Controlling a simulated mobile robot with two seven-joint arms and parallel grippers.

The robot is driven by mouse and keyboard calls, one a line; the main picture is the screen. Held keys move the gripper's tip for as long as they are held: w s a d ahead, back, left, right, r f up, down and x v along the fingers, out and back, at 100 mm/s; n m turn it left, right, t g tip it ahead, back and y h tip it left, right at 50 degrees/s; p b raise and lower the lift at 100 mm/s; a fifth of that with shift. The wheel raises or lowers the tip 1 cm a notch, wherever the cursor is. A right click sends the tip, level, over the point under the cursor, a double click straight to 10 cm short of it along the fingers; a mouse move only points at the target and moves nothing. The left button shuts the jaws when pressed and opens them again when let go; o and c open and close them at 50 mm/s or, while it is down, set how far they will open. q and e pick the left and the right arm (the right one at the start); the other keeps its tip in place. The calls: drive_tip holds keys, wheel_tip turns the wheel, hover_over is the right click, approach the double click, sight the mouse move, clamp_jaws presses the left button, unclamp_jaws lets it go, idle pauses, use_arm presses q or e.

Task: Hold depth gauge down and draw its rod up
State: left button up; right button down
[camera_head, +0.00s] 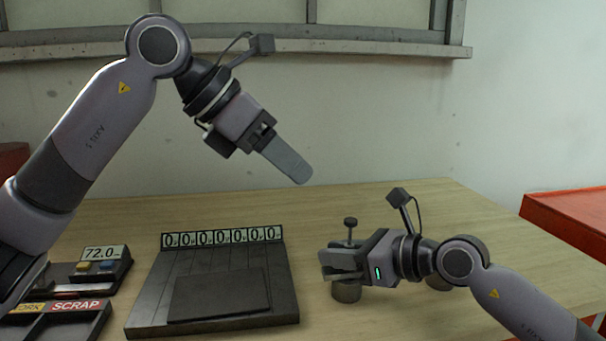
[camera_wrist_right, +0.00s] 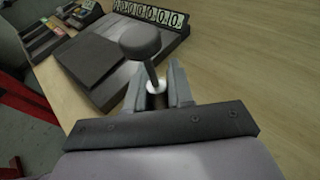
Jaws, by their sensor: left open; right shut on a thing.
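The depth gauge has a dark round knob (camera_head: 351,222) on a thin upright rod, and a metal cylinder (camera_head: 346,292) shows below the gripper. My right gripper (camera_head: 336,264) is shut on the depth gauge, its fingers hiding the gauge's middle. In the right wrist view the knob (camera_wrist_right: 140,40) and thin rod (camera_wrist_right: 151,76) stand up between the finger pads (camera_wrist_right: 156,92). My left gripper (camera_head: 297,172) is open and empty, high above the table and up-left of the gauge. Its fingers overlap in this view, so the gap does not show.
A dark plate (camera_head: 215,290) with a row of number displays (camera_head: 222,238) lies left of the gauge. Further left are a device reading 72.0 (camera_head: 104,254) and a tray marked SCRAP (camera_head: 76,306). Bare wood lies behind.

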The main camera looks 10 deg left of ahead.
idle(0.3)
drive_tip(key=c, duration=0.9)
unclamp_jaws()
drive_tip(key=shift+d, duration=0.1)
